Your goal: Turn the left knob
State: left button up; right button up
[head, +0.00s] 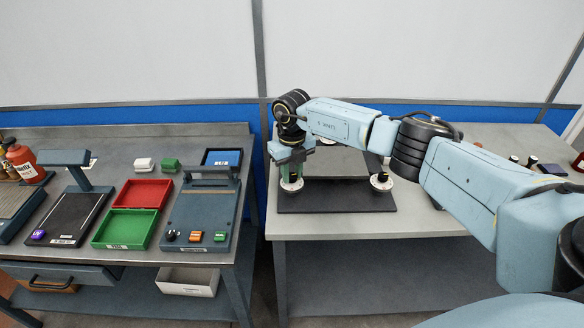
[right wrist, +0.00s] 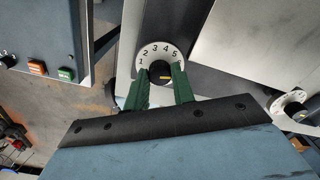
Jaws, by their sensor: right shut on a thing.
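My left gripper is not in view.
A second dial knob (head: 381,181) stands to the right on the same dark base (head: 340,200), and its dial shows in the right wrist view (right wrist: 290,105). The left bench holds a red tray (head: 143,193), a green tray (head: 125,229) and a grey device (head: 200,212) with buttons.

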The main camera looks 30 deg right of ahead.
aim_at(292, 175)
jog(key=shift+r+m+p, duration=0.15)
jog(key=shift+m+p, duration=0.35)
jog(key=shift+m, duration=1.1)
jog(key=shift+w, duration=0.1)
jog(key=o, duration=1)
notch_tip(292, 175, up, 13)
jog(key=shift+r, duration=0.15)
